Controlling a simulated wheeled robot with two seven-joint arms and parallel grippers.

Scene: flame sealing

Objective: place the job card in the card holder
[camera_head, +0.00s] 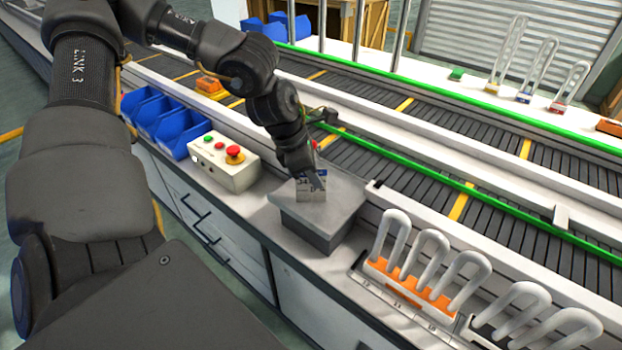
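No separate card holder can be made out with certainty. My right gripper is out of view.
A control box (228,162) with red and green buttons and blue bins (165,122) stand left of the block. Racks of white U-shaped tubes (425,265) stand at the right front. A conveyor (400,172) with green rails runs behind.

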